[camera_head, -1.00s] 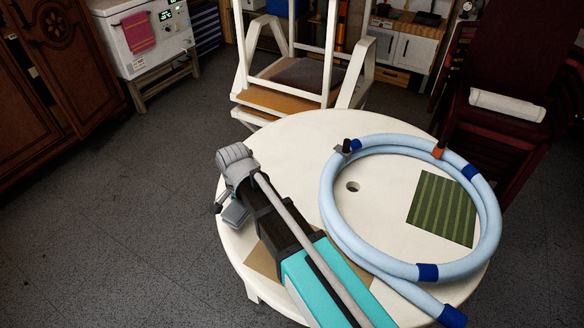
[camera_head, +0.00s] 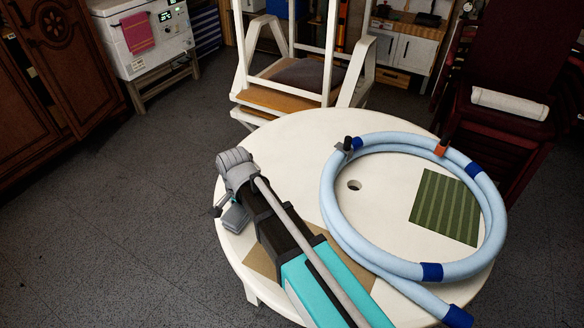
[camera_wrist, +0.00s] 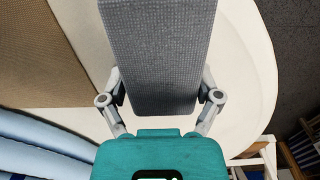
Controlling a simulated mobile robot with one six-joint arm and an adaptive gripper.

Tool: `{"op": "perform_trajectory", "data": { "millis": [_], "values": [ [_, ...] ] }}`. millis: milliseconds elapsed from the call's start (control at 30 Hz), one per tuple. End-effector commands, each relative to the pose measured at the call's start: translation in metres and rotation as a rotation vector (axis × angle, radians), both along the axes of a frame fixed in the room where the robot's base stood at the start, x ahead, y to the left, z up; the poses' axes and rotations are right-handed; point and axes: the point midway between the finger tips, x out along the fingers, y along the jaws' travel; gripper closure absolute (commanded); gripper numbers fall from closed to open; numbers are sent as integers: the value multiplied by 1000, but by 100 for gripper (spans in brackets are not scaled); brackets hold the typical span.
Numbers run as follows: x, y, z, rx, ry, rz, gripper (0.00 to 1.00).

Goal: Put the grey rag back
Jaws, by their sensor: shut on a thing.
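The grey rag (camera_wrist: 157,50) is a flat, folded rectangle with a woven texture, and it fills the upper middle of the wrist view. My gripper (camera_wrist: 160,86) is shut on it, with one finger at each side; the fingertips are mostly hidden. In the head view my gripper (camera_head: 221,207) points down at the left edge of the round white table (camera_head: 290,130). A small grey patch of the rag (camera_head: 236,217) shows there, over the tabletop. I cannot tell whether the rag touches the table.
A coiled light blue hose (camera_head: 330,205) lies on the table around a green striped cloth (camera_head: 444,207). A brown mat (camera_head: 262,262) lies under my arm. A pink cloth (camera_head: 137,33) hangs on a white appliance (camera_head: 180,38). Stacked white furniture (camera_head: 243,65) stands behind. The floor at left is clear.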

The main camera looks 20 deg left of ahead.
Motion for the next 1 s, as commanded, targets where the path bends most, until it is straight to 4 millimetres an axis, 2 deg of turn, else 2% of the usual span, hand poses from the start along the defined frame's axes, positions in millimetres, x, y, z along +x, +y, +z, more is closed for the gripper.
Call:
{"op": "perform_trajectory", "data": {
  "millis": [1000],
  "values": [
    [0,0,-9,0,0,0,66]
  ]
}}
